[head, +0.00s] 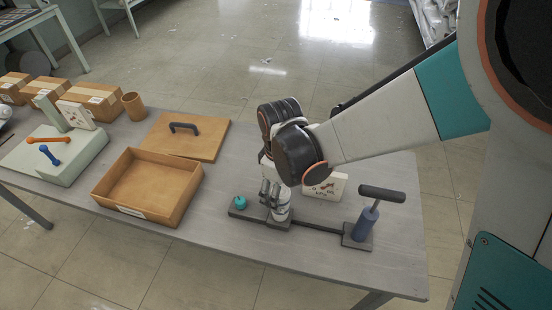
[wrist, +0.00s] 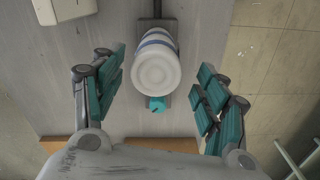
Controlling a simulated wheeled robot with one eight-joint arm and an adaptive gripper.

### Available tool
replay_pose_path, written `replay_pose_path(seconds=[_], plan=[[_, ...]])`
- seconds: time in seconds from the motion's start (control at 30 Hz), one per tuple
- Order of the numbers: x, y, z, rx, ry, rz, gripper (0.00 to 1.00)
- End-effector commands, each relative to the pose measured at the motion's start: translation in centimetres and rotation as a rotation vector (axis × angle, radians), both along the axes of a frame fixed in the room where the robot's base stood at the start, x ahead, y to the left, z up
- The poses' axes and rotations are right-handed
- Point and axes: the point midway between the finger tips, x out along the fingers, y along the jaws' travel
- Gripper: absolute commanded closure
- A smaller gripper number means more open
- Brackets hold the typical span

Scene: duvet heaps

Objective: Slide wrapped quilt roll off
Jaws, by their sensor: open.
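A white roll with blue bands (head: 283,212), apparently the wrapped quilt roll, stands upright on a dark narrow base (head: 279,223). In the wrist view I look down on the round white end of the roll (wrist: 155,68). My gripper (head: 273,193) is open above and around the top of the roll in the head view. In the wrist view its teal-padded fingers (wrist: 163,75) lie apart on either side of the roll, with gaps showing. A teal knob (head: 240,202) sits at the base's left end. My gripper partly hides the roll in the head view.
A blue post with a T-handle (head: 367,222) stands at the base's right end. A white picture block (head: 327,187) is behind. An open wooden tray (head: 153,187) and its handled lid (head: 186,137) lie left. The table's front right is clear.

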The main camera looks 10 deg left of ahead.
Motion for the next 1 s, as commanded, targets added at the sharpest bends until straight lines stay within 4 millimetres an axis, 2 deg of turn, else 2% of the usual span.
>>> replay_pose_path(seconds=[0.03,0.1,0.43,0.6,0.93,0.97,1.0], plan=[[0.1,0.0,-1.4,0.0,0.0,-0.001,0.33],[0.2,0.0,-2.6,0.0,0.0,-0.002,0.33],[0.3,0.0,-7.2,0.001,-0.001,-0.005,0.33],[0.3,-0.1,-8.2,0.001,-0.001,-0.005,0.33],[0.4,-0.1,-8.3,0.001,-0.001,-0.005,0.33],[0.4,-0.1,-8.3,0.001,-0.001,-0.005,0.38],[0.4,-0.1,-8.3,0.001,-0.001,-0.005,0.47]])
